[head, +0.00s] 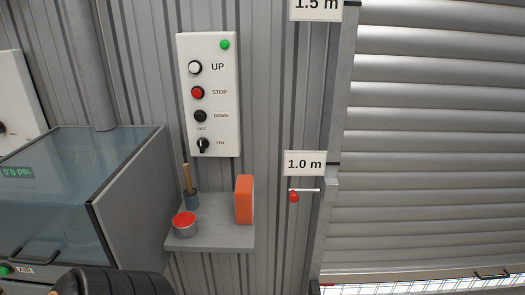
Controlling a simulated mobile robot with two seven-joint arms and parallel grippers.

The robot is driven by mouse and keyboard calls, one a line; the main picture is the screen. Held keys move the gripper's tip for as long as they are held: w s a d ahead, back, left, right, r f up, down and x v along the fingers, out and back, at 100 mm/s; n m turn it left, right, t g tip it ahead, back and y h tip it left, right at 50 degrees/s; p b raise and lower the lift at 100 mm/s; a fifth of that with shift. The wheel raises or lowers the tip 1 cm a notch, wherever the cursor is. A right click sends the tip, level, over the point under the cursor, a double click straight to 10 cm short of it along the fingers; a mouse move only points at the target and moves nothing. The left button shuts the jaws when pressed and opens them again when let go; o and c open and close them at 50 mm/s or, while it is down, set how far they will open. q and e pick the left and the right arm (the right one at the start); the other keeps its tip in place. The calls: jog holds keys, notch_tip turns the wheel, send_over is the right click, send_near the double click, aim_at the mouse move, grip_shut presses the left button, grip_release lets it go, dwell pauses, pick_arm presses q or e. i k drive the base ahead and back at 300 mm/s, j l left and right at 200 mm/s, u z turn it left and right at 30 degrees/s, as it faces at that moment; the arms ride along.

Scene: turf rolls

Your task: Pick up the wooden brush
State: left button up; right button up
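The wooden brush (187,179) stands nearly upright on a small grey wall shelf (225,238). Its light wooden handle points up and leans slightly left. Its lower part is blue-grey; I cannot tell whether that is the brush head or a small cup around it. A round tin with a red lid (185,224) stands in front of it and may hide part of its base. Neither of my grippers is in view.
An orange block (244,200) stands at the shelf's right side. A white control panel (209,95) hangs above. A glass-fronted grey cabinet (130,190) is close on the left. A red-knobbed lever (294,196) and roller shutter (430,150) are right. A black ribbed shape (115,284) is at bottom left.

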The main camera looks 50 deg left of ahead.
aim_at(188, 178)
jog(key=u, duration=2.3)
jog(key=i+j+u, duration=0.2)
jog(key=i+j, duration=0.15)
